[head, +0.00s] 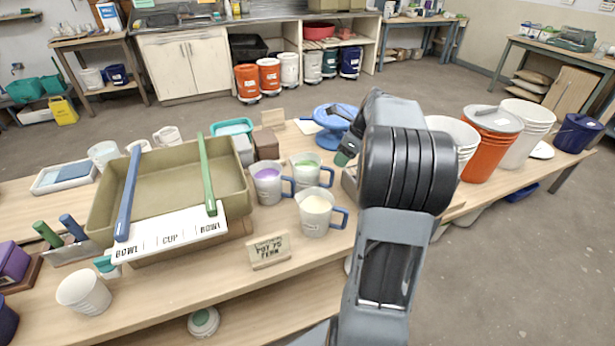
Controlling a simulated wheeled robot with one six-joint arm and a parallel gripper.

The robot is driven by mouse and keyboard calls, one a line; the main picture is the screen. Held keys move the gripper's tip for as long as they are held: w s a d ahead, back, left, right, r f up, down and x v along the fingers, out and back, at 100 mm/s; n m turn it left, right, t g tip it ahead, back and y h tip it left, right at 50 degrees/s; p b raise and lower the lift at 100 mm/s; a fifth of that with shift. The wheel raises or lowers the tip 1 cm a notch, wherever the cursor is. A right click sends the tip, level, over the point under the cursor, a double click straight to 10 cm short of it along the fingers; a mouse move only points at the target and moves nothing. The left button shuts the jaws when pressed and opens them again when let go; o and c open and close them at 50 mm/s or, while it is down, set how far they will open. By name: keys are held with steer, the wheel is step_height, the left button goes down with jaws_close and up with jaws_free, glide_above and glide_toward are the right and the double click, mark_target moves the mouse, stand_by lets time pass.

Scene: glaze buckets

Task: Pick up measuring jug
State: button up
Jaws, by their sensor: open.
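Three pale jugs with blue-grey handles on their right sides stand upright, close together, in the middle of the table. One jug (265,193) holds purple glaze, one jug (305,179) behind it holds green, and the nearest jug (317,222) holds cream. I cannot tell which one the task means by the measuring jug. My arm rises to the right of the jugs, and its wrist reaches away behind the thick black joint. My gripper is hidden behind the arm, so its fingers do not show. No jug is seen held.
An olive tray (100,215) with a blue and a green stick across it stands left of the jugs. A small sign (268,251) is in front. A blue turntable (337,113) stands behind. White and orange buckets (487,150) stand at the right.

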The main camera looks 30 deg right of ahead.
mark_target(334, 172)
steer(key=x, duration=0.3)
steer(key=shift+w+a+f, duration=0.1)
steer(key=shift+f, duration=0.1)
steer(key=shift+s+b+x, duration=0.1)
steer(key=shift+b+x, duration=0.2)
steer(key=shift+x, duration=1.1)
steer(key=shift+s+b+x, duration=0.15)
steer(key=shift+b+x, duration=0.15)
steer(key=shift+x, duration=1.1)
steer(key=shift+f, duration=0.1)
steer(key=shift+c, duration=0.2)
jaws_close()
